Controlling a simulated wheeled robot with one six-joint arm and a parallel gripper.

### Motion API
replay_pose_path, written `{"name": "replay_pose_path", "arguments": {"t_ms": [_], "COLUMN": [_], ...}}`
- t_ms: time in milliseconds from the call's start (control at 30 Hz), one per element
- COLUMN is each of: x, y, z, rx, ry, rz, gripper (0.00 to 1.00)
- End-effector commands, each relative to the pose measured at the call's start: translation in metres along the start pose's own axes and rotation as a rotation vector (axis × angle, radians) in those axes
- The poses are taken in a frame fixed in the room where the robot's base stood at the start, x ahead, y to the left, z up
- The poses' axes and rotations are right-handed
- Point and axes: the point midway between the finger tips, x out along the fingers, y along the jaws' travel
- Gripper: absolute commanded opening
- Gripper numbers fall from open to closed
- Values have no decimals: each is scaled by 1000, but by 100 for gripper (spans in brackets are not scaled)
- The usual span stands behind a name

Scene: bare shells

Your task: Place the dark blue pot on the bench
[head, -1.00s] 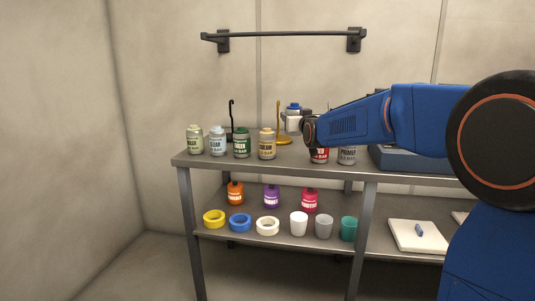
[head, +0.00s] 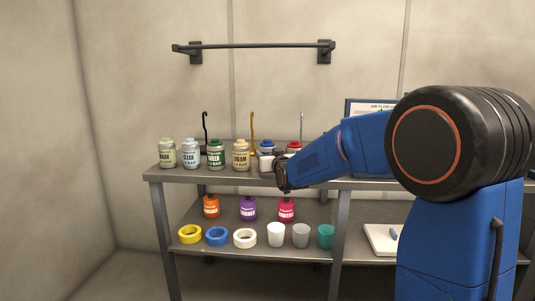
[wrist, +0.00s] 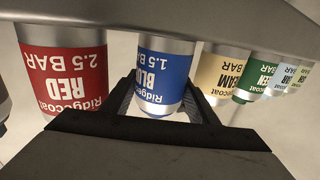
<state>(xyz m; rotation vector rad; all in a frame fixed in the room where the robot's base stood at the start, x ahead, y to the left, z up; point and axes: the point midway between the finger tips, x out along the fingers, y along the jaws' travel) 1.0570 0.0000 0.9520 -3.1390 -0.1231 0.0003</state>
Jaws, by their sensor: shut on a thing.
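The dark blue pot (head: 266,152) stands upright in the row on the bench (head: 160,173), between the cream pot (head: 241,155) and the red pot (head: 293,148). In the wrist view the blue pot (wrist: 162,75) sits between the two fingers of my gripper (wrist: 160,92), which is shut on it. The wrist view is upside down, and the pot's base is close to the bench top; I cannot tell for sure whether it touches. In the head view my gripper (head: 281,173) hides part of the pot.
Green (head: 215,154), pale blue (head: 190,154) and pale green (head: 167,154) pots continue the row leftward. Hooked stands rise behind. The lower shelf (head: 265,252) holds bottles, tape rolls and cups. A wall rail (head: 255,46) is above. My arm hides the bench's right part.

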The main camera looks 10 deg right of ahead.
Motion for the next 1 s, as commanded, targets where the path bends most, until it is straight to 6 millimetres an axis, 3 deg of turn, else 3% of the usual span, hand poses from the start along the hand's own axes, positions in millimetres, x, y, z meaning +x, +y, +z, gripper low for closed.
{"name": "replay_pose_path", "arguments": {"t_ms": [233, 267, 667, 1000], "x": [0, 0, -2, -51], "y": [0, 0, 0, 0], "z": [2, 2, -1, -2], "rx": [0, 0, 0, 0], "ry": [1, 0, 1, 1], "rz": [0, 0, 0, 0], "gripper": [22, 61, 62, 62]}}
